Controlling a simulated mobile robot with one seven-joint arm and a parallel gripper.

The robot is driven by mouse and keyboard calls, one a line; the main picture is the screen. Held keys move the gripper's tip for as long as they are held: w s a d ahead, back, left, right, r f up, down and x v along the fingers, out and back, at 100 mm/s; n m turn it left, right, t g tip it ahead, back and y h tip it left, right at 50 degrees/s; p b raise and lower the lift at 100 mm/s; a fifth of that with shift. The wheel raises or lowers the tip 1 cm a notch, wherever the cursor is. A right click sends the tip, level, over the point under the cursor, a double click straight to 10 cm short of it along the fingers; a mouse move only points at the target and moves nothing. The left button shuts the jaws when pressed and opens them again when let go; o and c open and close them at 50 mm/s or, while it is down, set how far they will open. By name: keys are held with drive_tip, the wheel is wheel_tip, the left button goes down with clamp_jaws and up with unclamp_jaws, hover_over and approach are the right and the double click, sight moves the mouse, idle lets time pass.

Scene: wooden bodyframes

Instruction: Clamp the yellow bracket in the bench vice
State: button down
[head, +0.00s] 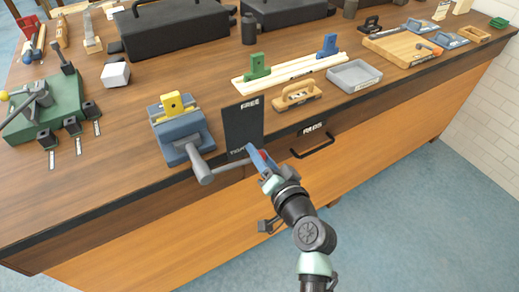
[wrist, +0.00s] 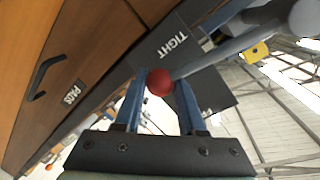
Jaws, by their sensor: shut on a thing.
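The yellow bracket (head: 172,105) stands upright in the jaw area of the blue-grey bench vice (head: 183,135), near the bench's front edge. I cannot tell whether the jaws touch it. It also shows in the wrist view (wrist: 257,52). The vice's grey handle (head: 230,164) reaches right from its front hub to a red knob (wrist: 160,82). My gripper (head: 262,160) is shut on the red knob, with its blue fingers on either side of it in the wrist view. A dark board (head: 243,125) behind the handle reads FREE at its top and TIGHT at its bottom.
A wooden-handled tool (head: 297,95) and a grey tray (head: 354,76) lie right of the board. A black drawer handle (head: 312,146) juts from the bench front, right of my gripper. A green fixture (head: 45,115) stands left of the vice.

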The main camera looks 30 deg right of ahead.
drive_tip(key=shift+a+f+m+y+b, duration=0.25)
drive_tip(key=shift+f+m, duration=0.35)
drive_tip(key=shift+f, duration=0.3)
drive_tip(key=shift+a+f+m+y+b, duration=0.25)
drive_tip(key=shift+f+m, duration=0.35)
drive_tip(key=shift+f, duration=0.25)
drive_tip(key=c, duration=0.5)
unclamp_jaws()
drive_tip(key=shift+a+r, duration=0.1)
drive_tip(key=shift+s, duration=0.1)
drive_tip(key=s, duration=0.4)
drive_tip(key=s+r, duration=0.1)
drive_tip(key=s, duration=0.3)
drive_tip(key=s+r, duration=0.1)
drive_tip(key=s, duration=0.3)
drive_tip(key=shift+s+a+r+b, duration=0.1)
drive_tip(key=shift+s+r+b, duration=0.15)
drive_tip(key=shift+s+b, duration=0.05)
